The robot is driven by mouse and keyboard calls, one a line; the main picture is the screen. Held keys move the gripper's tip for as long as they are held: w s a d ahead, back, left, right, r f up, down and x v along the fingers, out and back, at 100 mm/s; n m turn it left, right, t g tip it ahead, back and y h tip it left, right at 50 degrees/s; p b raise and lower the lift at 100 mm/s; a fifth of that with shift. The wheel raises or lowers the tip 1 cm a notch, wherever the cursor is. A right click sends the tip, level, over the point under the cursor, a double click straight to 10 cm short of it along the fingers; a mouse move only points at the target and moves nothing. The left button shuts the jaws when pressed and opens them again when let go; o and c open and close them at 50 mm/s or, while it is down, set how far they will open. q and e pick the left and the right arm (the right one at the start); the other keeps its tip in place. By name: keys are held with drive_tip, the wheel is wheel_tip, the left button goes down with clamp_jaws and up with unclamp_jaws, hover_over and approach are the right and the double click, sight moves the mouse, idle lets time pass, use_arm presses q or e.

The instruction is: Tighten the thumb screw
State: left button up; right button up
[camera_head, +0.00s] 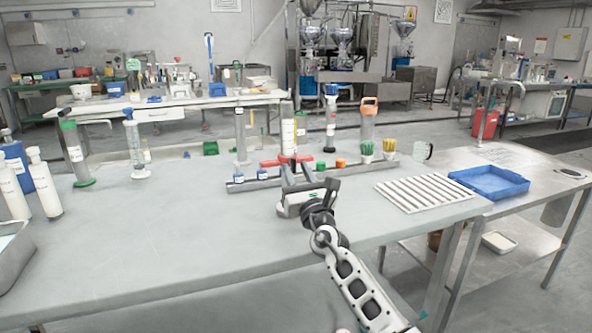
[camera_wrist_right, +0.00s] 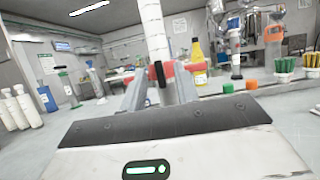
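A red clamp-like part (camera_head: 271,163) sits around the foot of a white labelled cylinder (camera_head: 288,137) near the back of the table; the red part also shows in the right wrist view (camera_wrist_right: 187,68). A small dark upright piece (camera_wrist_right: 158,74) in front of it may be the thumb screw; I cannot tell for sure. My right gripper (camera_head: 297,172) reaches toward the red part from the front. Its two grey fingers (camera_wrist_right: 160,92) stand apart, with the dark piece showing in the gap between them. I see no contact. My left gripper is not in view.
A grey rail (camera_head: 248,184) with small blue-capped and orange-capped jars runs beside the gripper. A white slatted rack (camera_head: 425,193) and a blue tray (camera_head: 489,182) lie to the right. White bottles (camera_head: 43,184) stand at left.

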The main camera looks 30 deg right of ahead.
drive_tip(key=shift+w+d+r, duration=0.15)
drive_tip(key=shift+w+r, duration=0.05)
drive_tip(key=shift+w, duration=0.3)
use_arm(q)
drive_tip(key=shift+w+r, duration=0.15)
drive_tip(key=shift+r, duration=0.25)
use_arm(e)
clamp_jaws()
